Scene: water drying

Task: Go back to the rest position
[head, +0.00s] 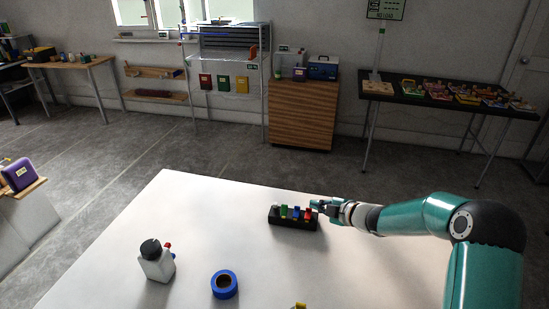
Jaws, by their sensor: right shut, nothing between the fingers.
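My right arm reaches in from the right over the white table (190,205). Its right gripper (317,204) is shut and empty at the right end of a black rack (293,226). The rack holds several small coloured pieces, among them green, blue and red ones. The gripper is close beside the red piece (308,214); I cannot tell whether they touch. My left gripper is not in view.
A white bottle with a black cap (157,264) and a blue tape roll (224,284) are on the table's near left part. A small yellow thing (300,306) shows at the bottom edge. The table's left and middle are mostly clear. A wooden cabinet (301,115) stands behind.

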